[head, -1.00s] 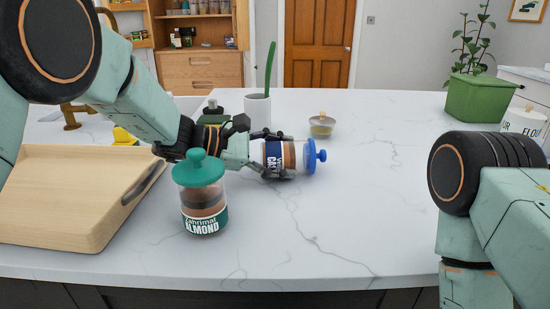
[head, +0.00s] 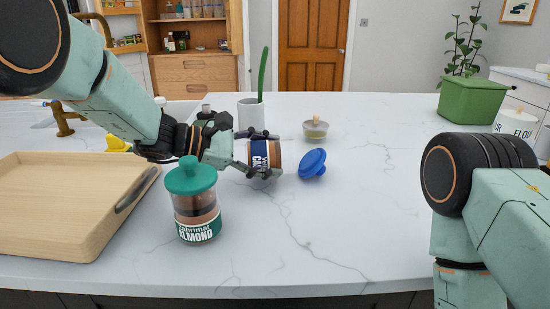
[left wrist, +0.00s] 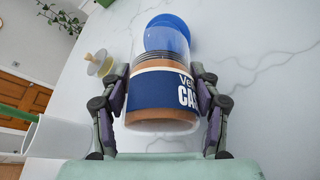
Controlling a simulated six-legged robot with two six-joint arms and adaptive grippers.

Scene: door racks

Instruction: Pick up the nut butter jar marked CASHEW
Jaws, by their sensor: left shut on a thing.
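The CASHEW jar (head: 259,154) is a clear jar with a blue label and brown filling. My left gripper (head: 262,155) is shut around its sides, and the jar is tilted in the fingers. In the left wrist view, the jar (left wrist: 160,95) sits between both fingers of the gripper (left wrist: 160,105), with part of the label lettering readable. Its blue knobbed lid (head: 312,163) is apart from the jar, to its right at the counter. The lid shows beyond the jar in the left wrist view (left wrist: 168,32). My right gripper is out of frame.
A green-lidded ALMOND jar (head: 194,205) stands upright in front of my left gripper. A wooden tray (head: 75,205) lies at left. A white pot (head: 250,112) and a small lidded glass jar (head: 315,130) stand behind. The counter's centre right is clear.

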